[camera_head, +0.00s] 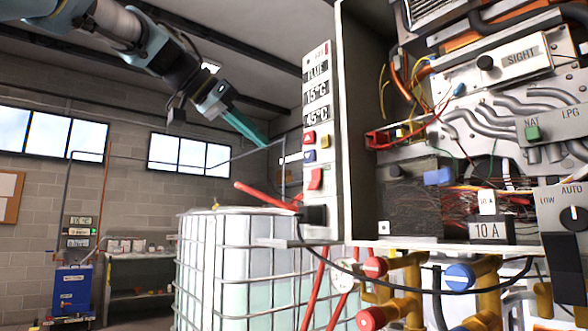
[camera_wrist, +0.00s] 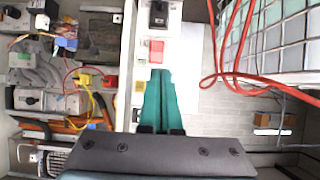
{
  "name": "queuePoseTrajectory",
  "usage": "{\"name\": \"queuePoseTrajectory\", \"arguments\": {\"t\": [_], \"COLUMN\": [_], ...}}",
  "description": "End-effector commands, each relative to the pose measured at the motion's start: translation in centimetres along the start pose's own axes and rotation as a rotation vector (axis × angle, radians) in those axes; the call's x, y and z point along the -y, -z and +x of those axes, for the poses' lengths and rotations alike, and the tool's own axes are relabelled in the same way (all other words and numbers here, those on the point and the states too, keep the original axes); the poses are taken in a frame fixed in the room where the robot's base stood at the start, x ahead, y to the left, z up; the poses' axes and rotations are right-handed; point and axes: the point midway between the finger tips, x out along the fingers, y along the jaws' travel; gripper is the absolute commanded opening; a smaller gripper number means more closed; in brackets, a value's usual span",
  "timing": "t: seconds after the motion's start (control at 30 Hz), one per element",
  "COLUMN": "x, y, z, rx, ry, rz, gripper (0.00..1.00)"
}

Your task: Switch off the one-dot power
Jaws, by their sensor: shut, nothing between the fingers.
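A narrow white control panel (camera_head: 318,120) stands at the heater's left edge. A red rocker switch (camera_head: 315,179) is on its lower half and also shows in the wrist view (camera_wrist: 156,51). Below it is a black part (camera_head: 315,215), also in the wrist view (camera_wrist: 158,14). No dot marking is legible, so I cannot tell which is the one-dot power. My gripper (camera_head: 264,143) has teal fingers, shut and empty, left of the panel's buttons. In the wrist view the fingertips (camera_wrist: 161,72) point toward the red switch, overlapping its near side; contact cannot be told.
A red button (camera_head: 309,138) and a blue button (camera_head: 309,155) sit above the red switch. The open heater cabinet with pipes and wires is right of the panel. A caged white tank (camera_head: 240,265) stands behind at left, with red cables nearby.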

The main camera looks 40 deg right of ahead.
Motion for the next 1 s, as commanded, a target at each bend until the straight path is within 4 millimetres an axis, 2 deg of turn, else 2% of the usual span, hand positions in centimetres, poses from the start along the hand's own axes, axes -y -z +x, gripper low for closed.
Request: {"name": "queuePoseTrajectory", "arguments": {"t": [0.17, 0.5, 0.7, 0.83, 1.0], "x": [-0.1, -0.1, -0.1, -0.1, 0.0], "y": [0.1, 0.2, 0.2, 0.1, 0.1], "z": [1.7, 8.5, 11.8, 13.2, 13.9], "rx": [0.002, 0.003, 0.002, 0.002, 0.000], "ry": [-0.005, -0.005, -0.004, -0.002, -0.001], "rz": [0.000, 0.000, 0.000, -0.001, 0.000], "gripper": [0.00, 0.00, 0.00, 0.00, 0.00]}}
